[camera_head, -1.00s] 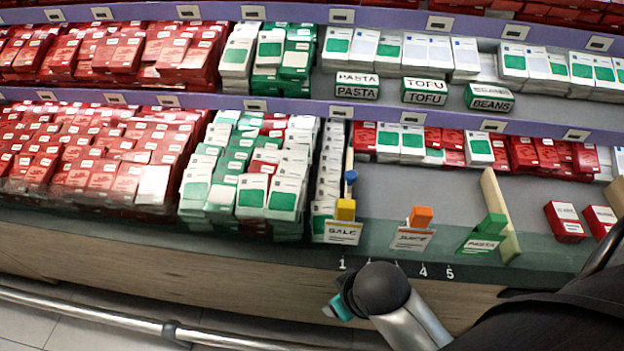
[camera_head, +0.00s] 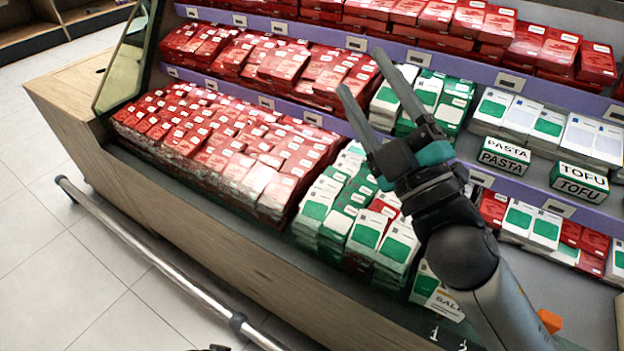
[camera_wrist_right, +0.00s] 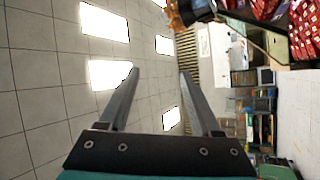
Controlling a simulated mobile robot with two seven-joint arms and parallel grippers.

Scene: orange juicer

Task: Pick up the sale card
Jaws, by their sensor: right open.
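The sale card (camera_head: 447,304) is a white card with "SALE" lettering, low on the shelf's front edge at the lower right of the head view. My right forearm covers part of it, and its holder is mostly hidden. My right gripper (camera_head: 360,70) is open and empty, raised over the shelf well above and left of the card, with its fingers pointing up and left. In the right wrist view its two fingers (camera_wrist_right: 159,72) are apart with nothing between them, and the card does not show there. My left gripper is not in view.
Red boxes (camera_head: 215,150) and green-white boxes (camera_head: 365,235) fill the lower shelf left of the card. Pasta (camera_head: 503,158) and tofu (camera_head: 579,182) signs stand on the shelf behind. An orange clip (camera_head: 549,320) shows right of my arm. A metal rail (camera_head: 150,265) runs along the front.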

